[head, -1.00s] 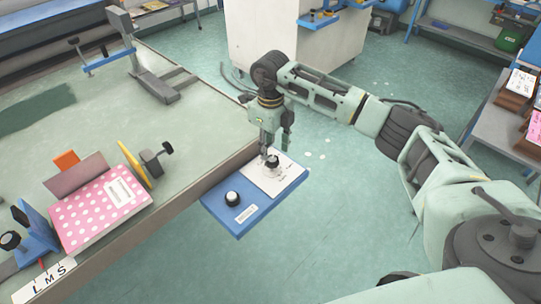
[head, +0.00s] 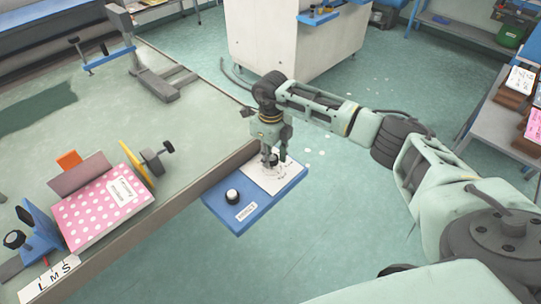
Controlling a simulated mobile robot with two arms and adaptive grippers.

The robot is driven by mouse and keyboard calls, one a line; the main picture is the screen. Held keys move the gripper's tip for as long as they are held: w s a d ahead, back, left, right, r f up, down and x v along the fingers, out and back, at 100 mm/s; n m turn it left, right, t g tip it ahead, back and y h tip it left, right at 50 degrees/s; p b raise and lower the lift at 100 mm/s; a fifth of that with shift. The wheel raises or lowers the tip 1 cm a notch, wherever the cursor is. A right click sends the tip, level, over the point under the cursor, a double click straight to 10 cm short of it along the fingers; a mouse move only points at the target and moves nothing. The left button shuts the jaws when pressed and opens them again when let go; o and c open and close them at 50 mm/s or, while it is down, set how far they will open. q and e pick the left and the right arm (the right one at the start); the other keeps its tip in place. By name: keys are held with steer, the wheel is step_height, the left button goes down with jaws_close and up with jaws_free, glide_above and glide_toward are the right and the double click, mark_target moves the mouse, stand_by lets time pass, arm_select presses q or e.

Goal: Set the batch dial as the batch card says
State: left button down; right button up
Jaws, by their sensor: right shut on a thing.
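The blue dial panel (head: 222,207) juts from the table's right edge. A white plate (head: 287,179) on it carries a black dial knob (head: 270,160), partly hidden by my right gripper. My right gripper (head: 272,155) points down from above and is shut on this knob. A second black knob (head: 232,195) with a white base sits on the panel's left part, above a small white label too small to read. A pink dotted piece (head: 100,213) on the table bears a white card (head: 122,191) with print I cannot read. My left gripper is out of view.
A blue clamp (head: 38,232), a yellow plate (head: 136,163) and a strip marked L, M, S (head: 50,281) surround the pink piece. A grey stand (head: 160,85) is at the table's back. A white cabinet (head: 280,45) stands behind; the floor right of the panel is clear.

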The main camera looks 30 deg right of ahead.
steer(key=shift+a, duration=0.2)
steer(key=shift+c, duration=1)
steer(key=shift+s, duration=0.1)
steer(key=shift+a+f, duration=0.1)
steer(key=shift+c, duration=0.2)
